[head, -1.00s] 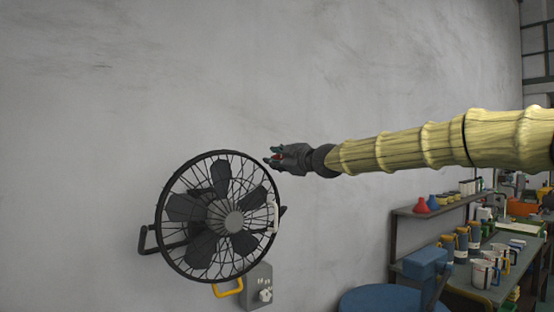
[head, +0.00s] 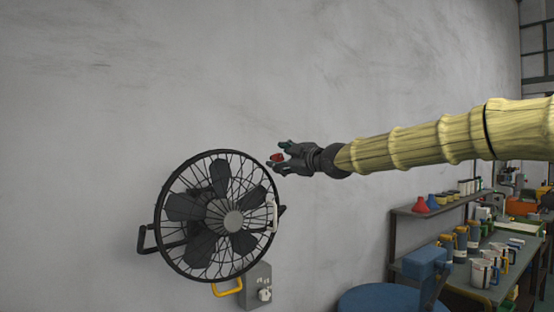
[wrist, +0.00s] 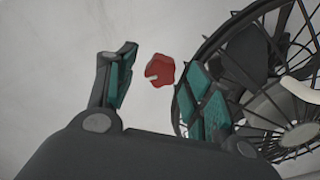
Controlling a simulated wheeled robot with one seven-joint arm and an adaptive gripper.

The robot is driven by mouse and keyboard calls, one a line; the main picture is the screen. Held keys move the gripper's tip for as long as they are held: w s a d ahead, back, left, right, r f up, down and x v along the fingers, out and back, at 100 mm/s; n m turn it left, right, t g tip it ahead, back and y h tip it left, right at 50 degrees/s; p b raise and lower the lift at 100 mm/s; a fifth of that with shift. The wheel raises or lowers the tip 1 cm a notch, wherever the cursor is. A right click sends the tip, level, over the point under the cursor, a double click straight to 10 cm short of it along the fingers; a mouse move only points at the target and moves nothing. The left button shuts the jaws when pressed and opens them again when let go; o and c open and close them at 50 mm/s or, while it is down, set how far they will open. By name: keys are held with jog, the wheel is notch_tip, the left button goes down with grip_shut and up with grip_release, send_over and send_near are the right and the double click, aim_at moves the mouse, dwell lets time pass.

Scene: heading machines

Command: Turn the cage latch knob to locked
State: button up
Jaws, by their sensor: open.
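The red knob (head: 276,157) shows just above the upper right of the black fan cage (head: 160,225). In the wrist view the red knob (wrist: 161,70) has a lobed outline and a short pale mark toward its left side. My gripper (head: 284,157) is open at the knob's right in the head view. In the wrist view the knob appears in the gap between my two teal-padded fingers, with pale wall visible around it. I see no contact with it. Whether the knob is at locked cannot be read.
The fan's wire cage (wrist: 210,45) is close behind my right finger in the wrist view. A pale curved handle (head: 275,217) is on the cage's right side. A grey wall box (head: 256,284) and yellow handle (head: 228,289) are below. A cluttered workbench (head: 470,285) stands at right.

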jog(key=v, duration=0.8)
jog(key=shift+s+d, duration=0.2)
jog(key=shift+s, duration=0.1)
jog(key=shift+c, duration=0.2)
jog(key=shift+r, duration=0.1)
jog(key=shift+c, duration=1.1)
jog(key=w+a+m+p, duration=0.2)
jog(key=w+p, duration=0.1)
jog(key=w+a+m+p, duration=0.2)
jog(key=w+m+p, duration=0.1)
jog(key=p, duration=0.1)
jog(key=w+a+m+p, duration=0.2)
jog(key=w+m+p, duration=0.1)
jog(key=p, duration=0.1)
jog(key=shift+f, duration=0.3)
